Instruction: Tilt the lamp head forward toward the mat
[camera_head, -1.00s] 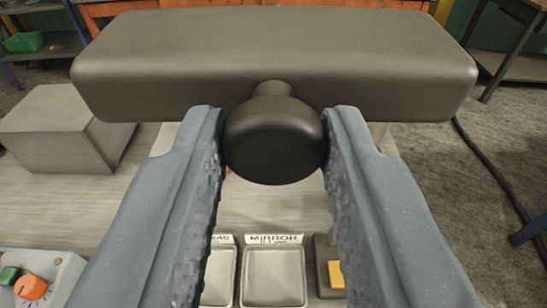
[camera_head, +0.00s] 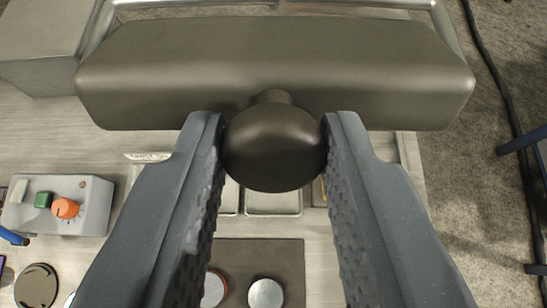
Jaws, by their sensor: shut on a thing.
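The lamp head (camera_head: 270,65) is a wide dark grey-brown bar across the top of the view. A round dark knob (camera_head: 273,148) sticks out from its near side on a short neck. My gripper (camera_head: 274,145) is shut on this knob, with one finger on each side. The mat (camera_head: 275,252) is a dark rectangle on the bench below, seen between the fingers.
A metal frame (camera_head: 443,25) stands behind the lamp head. A grey control box (camera_head: 90,205) with an orange knob sits at left, and a grey block (camera_head: 45,45) is at upper left. Shallow trays (camera_head: 272,203) lie beyond the mat. Carpeted floor is at right.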

